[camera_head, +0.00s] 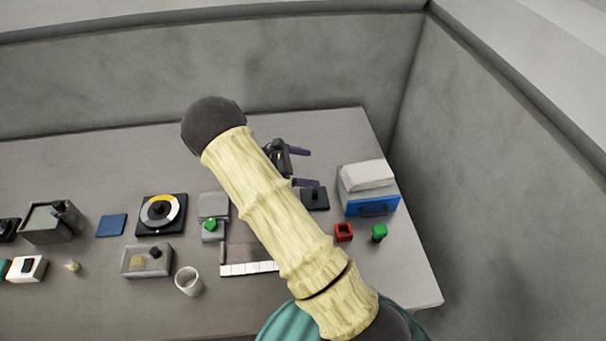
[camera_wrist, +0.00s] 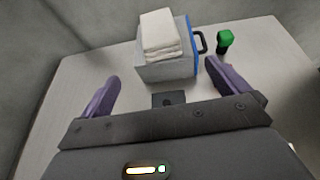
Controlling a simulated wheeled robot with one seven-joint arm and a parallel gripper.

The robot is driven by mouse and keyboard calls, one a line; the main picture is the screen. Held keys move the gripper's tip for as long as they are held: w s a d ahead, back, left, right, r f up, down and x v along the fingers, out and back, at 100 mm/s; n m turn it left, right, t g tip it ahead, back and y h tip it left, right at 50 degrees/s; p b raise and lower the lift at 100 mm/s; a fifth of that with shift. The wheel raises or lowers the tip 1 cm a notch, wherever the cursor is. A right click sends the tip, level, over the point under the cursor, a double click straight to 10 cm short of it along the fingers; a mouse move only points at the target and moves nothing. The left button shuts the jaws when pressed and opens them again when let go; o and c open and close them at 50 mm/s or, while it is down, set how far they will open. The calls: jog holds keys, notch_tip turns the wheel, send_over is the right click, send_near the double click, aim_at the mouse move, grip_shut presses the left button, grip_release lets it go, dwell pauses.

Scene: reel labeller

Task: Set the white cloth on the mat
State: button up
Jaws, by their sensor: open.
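The white cloth (camera_head: 367,175) lies folded on top of a grey box with a blue front (camera_head: 371,205) at the right of the table. The cloth (camera_wrist: 159,34) also shows in the wrist view, on the box beyond my fingers. My gripper (camera_head: 313,168) is open and empty, with its two purple fingers apart, to the left of the box and cloth. In the wrist view my gripper (camera_wrist: 163,70) has nothing between its fingers. A flat blue square (camera_head: 111,225), which looks like the mat, lies bare at the left of the table.
A black dial (camera_head: 161,213), a clear bin (camera_head: 147,261) and a cup (camera_head: 188,281) stand between the blue square and my arm. A black block (camera_head: 315,198), a red holder (camera_head: 343,232) and a green-topped piece (camera_head: 379,232) are near the box. The back of the table is clear.

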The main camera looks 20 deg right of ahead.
jog(key=s+a+r+m+t+y, duration=0.1)
jog(key=s+a+r+m+y, duration=0.2)
jog(key=s+m+y, duration=0.1)
jog(key=s+a+r+m+t+y, duration=0.2)
jog(key=s+m, duration=0.4)
jog(key=s, duration=0.3)
jog(key=s+a+r+m+t+y, duration=0.2)
jog(key=s+a+r+m+y, duration=0.2)
jog(key=s+r+m+y, duration=0.1)
jog(key=shift+s+a+r+m+y, duration=0.4)
jog(key=shift+s+y, duration=0.3)
jog(key=shift+y, duration=0.4)
